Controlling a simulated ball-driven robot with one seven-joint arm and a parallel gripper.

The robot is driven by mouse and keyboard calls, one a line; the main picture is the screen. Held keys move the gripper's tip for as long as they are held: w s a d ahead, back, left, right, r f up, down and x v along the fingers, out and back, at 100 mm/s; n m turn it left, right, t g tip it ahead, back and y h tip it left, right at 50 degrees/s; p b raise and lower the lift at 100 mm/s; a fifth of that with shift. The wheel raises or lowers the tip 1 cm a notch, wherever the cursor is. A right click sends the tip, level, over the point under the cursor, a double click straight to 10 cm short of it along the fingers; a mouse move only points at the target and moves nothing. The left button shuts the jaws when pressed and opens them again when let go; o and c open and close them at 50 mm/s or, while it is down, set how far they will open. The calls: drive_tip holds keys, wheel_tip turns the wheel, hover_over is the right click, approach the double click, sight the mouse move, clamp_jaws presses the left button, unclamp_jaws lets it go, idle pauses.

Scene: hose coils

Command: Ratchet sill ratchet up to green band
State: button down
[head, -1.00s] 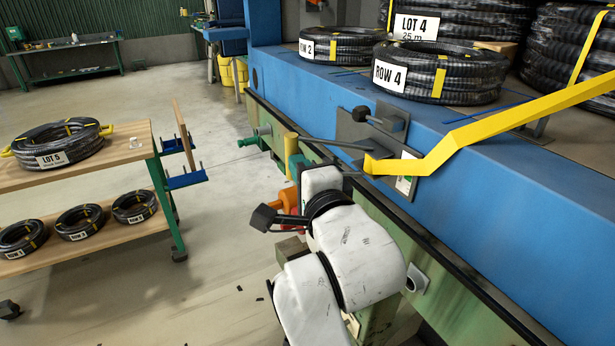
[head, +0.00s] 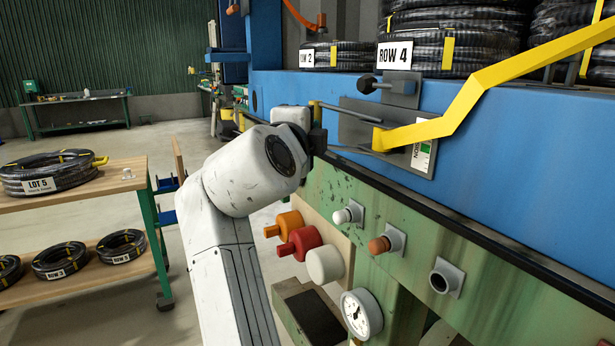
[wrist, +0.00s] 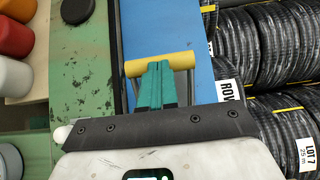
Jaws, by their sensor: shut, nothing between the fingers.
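The ratchet's grey plate (head: 360,119) is on the front of the blue sill (head: 300,97). Two grey rods run left from it and end behind my arm. A small label with a green band (head: 425,148) is at the plate's right side. In the wrist view, a yellow grip bar (wrist: 178,64) joins the rods. My gripper (wrist: 154,66) has its teal fingers shut together, with nothing between them, and their tips at the yellow bar. I cannot tell if they touch it.
A bent yellow bar (head: 465,110) slants across in front of the plate. Knobs, including a red one (head: 303,243), and a gauge (head: 361,314) project from the green panel below. Hose coils (head: 440,65) lie on the sill. A wooden cart (head: 90,195) stands left.

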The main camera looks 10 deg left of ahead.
drive_tip(key=shift+w+d+b, duration=0.2)
drive_tip(key=shift+w+b, duration=0.2)
drive_tip(key=shift+w, duration=0.05)
drive_tip(key=shift+w+d+b, duration=0.2)
drive_tip(key=shift+w+b, duration=0.2)
drive_tip(key=shift+w, duration=0.05)
drive_tip(key=shift+r, duration=0.1)
